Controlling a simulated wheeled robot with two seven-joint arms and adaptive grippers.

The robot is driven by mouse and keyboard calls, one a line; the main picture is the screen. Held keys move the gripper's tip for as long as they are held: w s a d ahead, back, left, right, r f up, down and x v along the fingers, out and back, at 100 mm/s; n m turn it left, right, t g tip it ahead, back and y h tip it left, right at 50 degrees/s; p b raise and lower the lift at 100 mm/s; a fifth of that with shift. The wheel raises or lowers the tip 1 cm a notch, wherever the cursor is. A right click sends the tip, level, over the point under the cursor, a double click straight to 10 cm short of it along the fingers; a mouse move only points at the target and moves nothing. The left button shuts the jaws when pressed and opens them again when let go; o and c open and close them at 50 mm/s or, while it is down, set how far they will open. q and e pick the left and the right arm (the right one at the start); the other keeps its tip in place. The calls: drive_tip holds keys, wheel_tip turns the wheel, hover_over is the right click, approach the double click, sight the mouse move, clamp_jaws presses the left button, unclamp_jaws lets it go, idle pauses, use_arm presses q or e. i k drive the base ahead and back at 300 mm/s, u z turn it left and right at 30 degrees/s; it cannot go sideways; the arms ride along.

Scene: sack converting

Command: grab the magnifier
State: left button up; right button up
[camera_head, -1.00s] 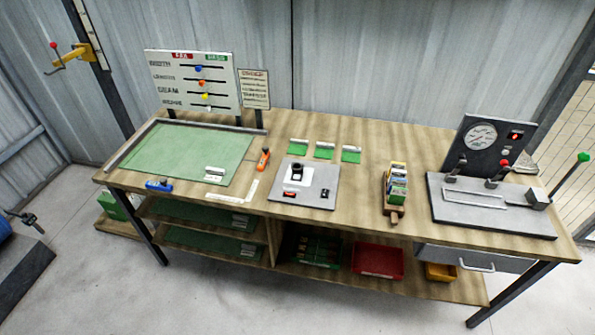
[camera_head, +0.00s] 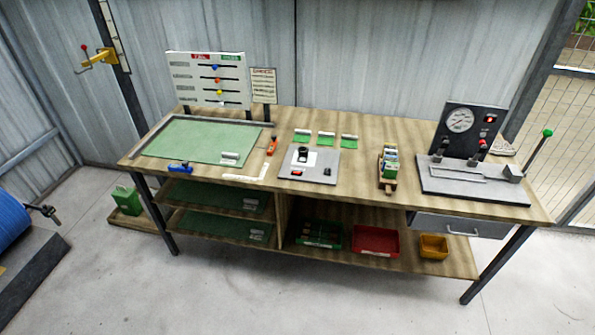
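A small black object that looks like the magnifier (camera_head: 302,153) stands on a white patch of the grey plate (camera_head: 322,174) at the middle of the workbench. It is small in the view, so its details are hard to tell. Small red and black items lie near it on the plate's front part. Neither of my grippers shows in the head view.
The workbench (camera_head: 350,197) carries a green mat (camera_head: 190,140) at left, a card holder (camera_head: 389,168) and a gauge press (camera_head: 470,185) at right. A lower shelf holds a red bin (camera_head: 377,240) and a yellow bin (camera_head: 433,247). Floor in front is clear.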

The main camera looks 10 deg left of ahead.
sight(303, 151)
drive_tip(key=z, duration=0.15)
drive_tip(key=k, duration=0.35)
drive_tip(key=u, duration=1.25)
drive_tip(key=i, duration=0.85)
drive_tip(key=u, duration=0.65)
drive_tip(key=i, duration=0.85)
drive_tip(key=z, duration=0.45)
drive_tip(key=i, duration=0.75)
drive_tip(key=z, duration=0.6)
